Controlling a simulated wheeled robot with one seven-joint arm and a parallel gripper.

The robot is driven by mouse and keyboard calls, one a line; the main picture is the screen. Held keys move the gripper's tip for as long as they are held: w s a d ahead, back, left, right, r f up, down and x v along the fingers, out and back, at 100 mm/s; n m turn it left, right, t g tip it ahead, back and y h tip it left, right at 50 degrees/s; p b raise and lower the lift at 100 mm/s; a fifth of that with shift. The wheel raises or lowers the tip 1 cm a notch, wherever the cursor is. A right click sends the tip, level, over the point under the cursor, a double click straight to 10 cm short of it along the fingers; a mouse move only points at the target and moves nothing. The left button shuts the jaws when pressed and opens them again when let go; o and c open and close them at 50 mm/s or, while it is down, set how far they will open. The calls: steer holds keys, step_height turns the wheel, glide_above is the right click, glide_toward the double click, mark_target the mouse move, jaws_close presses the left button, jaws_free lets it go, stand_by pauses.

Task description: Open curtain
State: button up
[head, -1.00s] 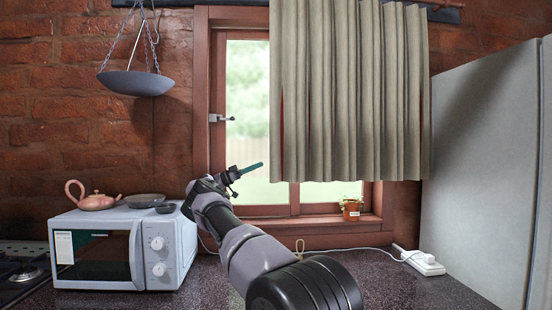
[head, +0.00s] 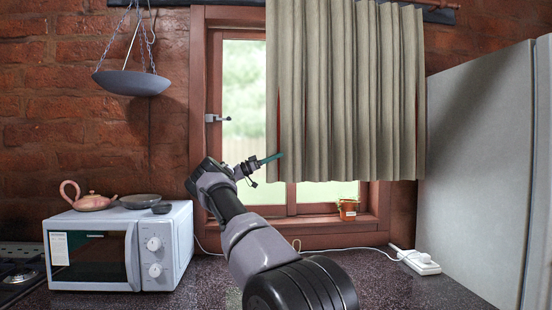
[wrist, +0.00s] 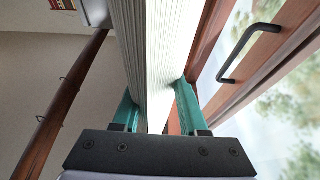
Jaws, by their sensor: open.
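The beige curtain (head: 345,95) hangs in pleats over the right part of the window (head: 243,95), with the left part of the glass bare. My gripper (head: 270,158) is at the curtain's lower left edge, pointing right. In the wrist view, the curtain (wrist: 155,50) runs between the two teal fingers of my gripper (wrist: 158,110), one on each side. The jaws are open around its edge. Whether either finger touches the cloth I cannot tell.
A microwave (head: 165,250) with a teapot (head: 88,200) stands at left. A hanging scale pan (head: 132,83) is above it. A small potted plant (head: 348,209) is on the sill below the curtain. A window handle (wrist: 240,55) and a fridge (head: 478,165) flank the curtain.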

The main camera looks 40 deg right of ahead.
jaws_close()
stand_by(1.0)
stand_by(0.4)
